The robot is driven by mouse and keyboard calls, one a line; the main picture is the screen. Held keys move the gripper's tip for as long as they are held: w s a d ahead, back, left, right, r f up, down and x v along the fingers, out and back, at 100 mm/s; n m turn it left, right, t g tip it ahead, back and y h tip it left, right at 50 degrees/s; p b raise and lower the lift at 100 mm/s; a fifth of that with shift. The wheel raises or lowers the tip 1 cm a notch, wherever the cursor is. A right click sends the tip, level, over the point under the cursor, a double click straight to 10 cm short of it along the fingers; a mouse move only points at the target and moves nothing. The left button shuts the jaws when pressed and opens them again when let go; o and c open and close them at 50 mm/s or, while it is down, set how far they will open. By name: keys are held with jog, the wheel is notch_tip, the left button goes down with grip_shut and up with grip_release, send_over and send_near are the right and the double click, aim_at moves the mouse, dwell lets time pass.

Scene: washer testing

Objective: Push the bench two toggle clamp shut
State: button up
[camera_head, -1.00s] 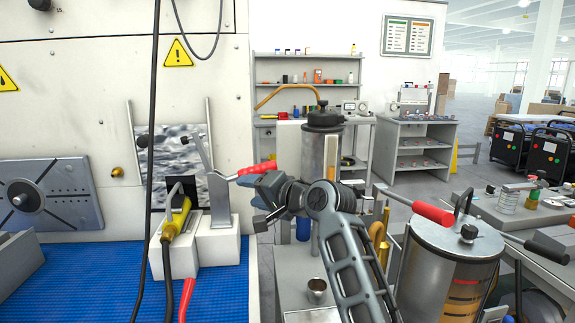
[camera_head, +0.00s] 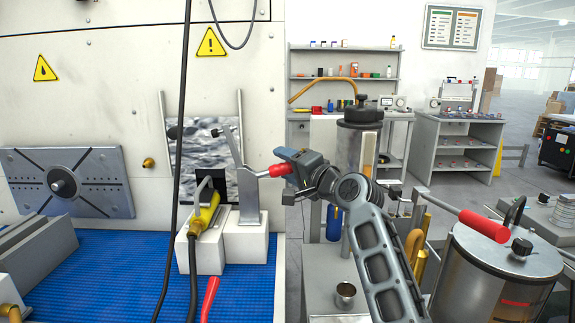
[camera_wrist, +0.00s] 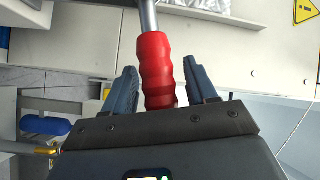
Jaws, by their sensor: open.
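The toggle clamp (camera_head: 247,185) stands on a white block (camera_head: 245,240) on the blue mat. Its metal arm is raised, and its lever runs out to the right, ending in a red handle (camera_head: 280,170). My gripper (camera_head: 285,156) is at the end of that handle. In the wrist view the red handle (camera_wrist: 156,70) lies between the two fingers of my gripper (camera_wrist: 163,85), with gaps on both sides. The fingers are open. Whether the handle's end touches the palm cannot be told.
A yellow-handled tool (camera_head: 205,215) with a black cable sits on the block left of the clamp. A metal cylinder vessel (camera_head: 505,265) with a red lever stands at right. A small metal cup (camera_head: 345,293) stands below my arm. Another cylinder (camera_head: 357,140) stands behind my gripper.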

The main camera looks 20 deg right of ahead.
jog(key=shift+c, duration=0.3)
grip_shut()
dwell(0.3)
